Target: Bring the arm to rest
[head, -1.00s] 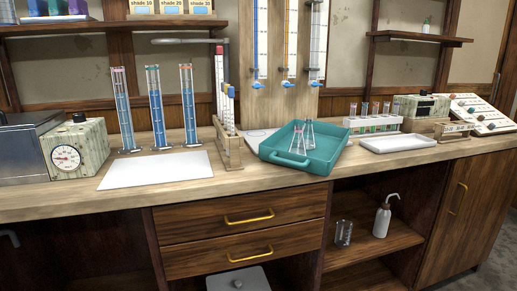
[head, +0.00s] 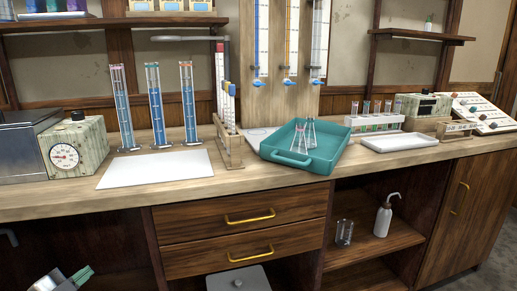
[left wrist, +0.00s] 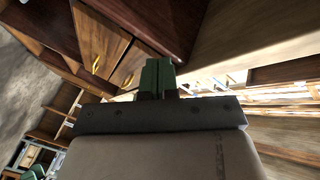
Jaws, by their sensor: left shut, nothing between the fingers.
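My left gripper (head: 81,275) shows at the lower left of the head view, in front of the bench and below its top. Its green fingers are together with nothing between them. In the left wrist view the green fingers (left wrist: 158,78) are also closed side by side, with the wooden cabinet fronts and the underside of the bench beyond them. My right gripper is in neither view.
The wooden bench (head: 400,164) spans the view. On it stand a teal tray (head: 318,165) with two flasks, a white mat (head: 155,169), several blue-filled cylinders and a dial box (head: 77,147). Drawers (head: 240,215) and an open shelf with a wash bottle (head: 385,215) are below.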

